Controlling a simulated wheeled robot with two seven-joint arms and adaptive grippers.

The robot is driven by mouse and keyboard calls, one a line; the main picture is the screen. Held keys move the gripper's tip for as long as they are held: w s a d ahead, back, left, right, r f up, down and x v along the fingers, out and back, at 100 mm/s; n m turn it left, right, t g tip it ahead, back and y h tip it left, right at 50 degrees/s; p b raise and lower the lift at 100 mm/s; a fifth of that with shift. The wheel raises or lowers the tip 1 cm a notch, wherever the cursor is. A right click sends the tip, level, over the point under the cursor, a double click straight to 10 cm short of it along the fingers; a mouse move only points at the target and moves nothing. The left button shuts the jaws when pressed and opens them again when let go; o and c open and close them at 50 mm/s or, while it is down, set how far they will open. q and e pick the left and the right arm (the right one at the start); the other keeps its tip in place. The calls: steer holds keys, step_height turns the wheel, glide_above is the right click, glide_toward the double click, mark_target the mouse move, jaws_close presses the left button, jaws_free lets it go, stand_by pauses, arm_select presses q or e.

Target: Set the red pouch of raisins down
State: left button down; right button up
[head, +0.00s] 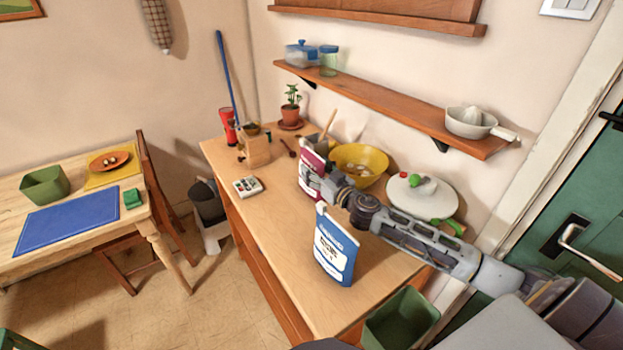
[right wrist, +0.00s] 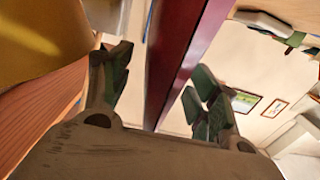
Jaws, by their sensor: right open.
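The red pouch of raisins (head: 309,162) is upright on the wooden counter (head: 268,211), as far as I can see, in front of the yellow bowl. My right gripper (head: 325,182) is at its right side and hides part of it. In the right wrist view the pouch (right wrist: 187,50) runs as a dark red band between the two spread fingers of the gripper (right wrist: 160,75). The fingers stand apart with gaps beside the pouch. Its lower edge is partly hidden. My left gripper does not show.
A blue and white package (head: 336,249) stands in front of the pouch, near my right arm. A calculator-like item (head: 246,187) lies left. The counter's front left is clear.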

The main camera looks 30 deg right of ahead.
steer(key=shift+w+a, duration=0.15)
steer(key=shift+w, duration=0.75)
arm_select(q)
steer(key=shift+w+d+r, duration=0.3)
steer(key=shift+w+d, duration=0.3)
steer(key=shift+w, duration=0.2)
arm_select(e)
steer(key=shift+w, duration=0.5)
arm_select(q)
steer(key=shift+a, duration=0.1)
